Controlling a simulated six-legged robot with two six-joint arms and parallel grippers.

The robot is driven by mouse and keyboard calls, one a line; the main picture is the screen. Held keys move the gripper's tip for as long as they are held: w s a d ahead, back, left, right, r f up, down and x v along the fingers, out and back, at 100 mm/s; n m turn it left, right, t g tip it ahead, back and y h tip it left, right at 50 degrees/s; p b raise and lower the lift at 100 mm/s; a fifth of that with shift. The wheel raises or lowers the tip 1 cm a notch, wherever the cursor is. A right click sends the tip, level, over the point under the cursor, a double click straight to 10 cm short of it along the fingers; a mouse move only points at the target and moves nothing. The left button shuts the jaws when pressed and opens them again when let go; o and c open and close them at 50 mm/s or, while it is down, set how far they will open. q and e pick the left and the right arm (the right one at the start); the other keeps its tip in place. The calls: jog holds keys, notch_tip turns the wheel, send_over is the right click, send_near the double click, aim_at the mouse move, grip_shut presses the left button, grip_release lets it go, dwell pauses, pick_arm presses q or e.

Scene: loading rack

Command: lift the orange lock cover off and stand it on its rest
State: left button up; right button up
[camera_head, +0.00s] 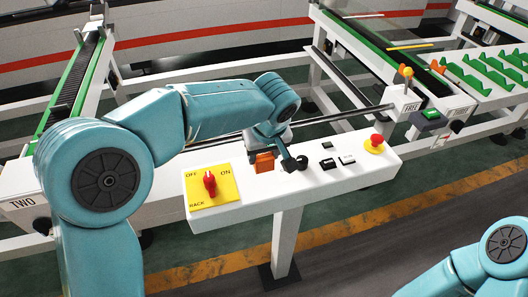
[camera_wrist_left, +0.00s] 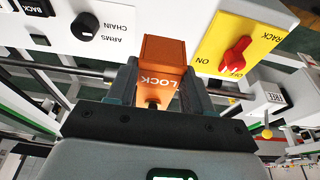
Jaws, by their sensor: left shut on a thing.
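The orange lock cover (camera_head: 264,163) is at my left gripper (camera_head: 270,154), over the white control panel (camera_head: 246,202), just right of the yellow switch plate. In the left wrist view the cover (camera_wrist_left: 164,54) shows its "LOCK" lettering and sits between the two dark fingers of the left gripper (camera_wrist_left: 161,82). The gripper is shut on it. I cannot tell whether the cover's lower edge touches the panel. I cannot pick out its rest. Of my right arm only a part shows at the lower right; its gripper is out of view.
The yellow plate with a red rotary switch (camera_head: 210,183) is left of the cover. A black knob (camera_wrist_left: 85,26), small black and white buttons (camera_head: 328,163) and a red mushroom button (camera_head: 376,141) are on the panel. Green-edged conveyors (camera_head: 75,85) stand behind.

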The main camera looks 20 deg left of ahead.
pick_arm(q)
jog(key=shift+s+f, duration=0.1)
jog(key=shift+f, duration=0.1)
jog(key=shift+d+f+b, duration=0.2)
jog(key=shift+f+b, duration=0.45)
jog(key=shift+b, duration=0.1)
jog(key=shift+a+f+b, duration=0.1)
jog(key=shift+f+b, duration=0.5)
jog(key=shift+f, duration=0.1)
jog(key=shift+f+b, duration=0.55)
jog(key=shift+b, duration=0.1)
notch_tip(320, 180, down, 2)
jog(key=shift+b, duration=0.9)
jog(key=shift+f+b, duration=0.25)
jog(key=shift+b, duration=0.05)
jog(key=o, duration=1.2)
jog(key=shift+o, duration=0.2)
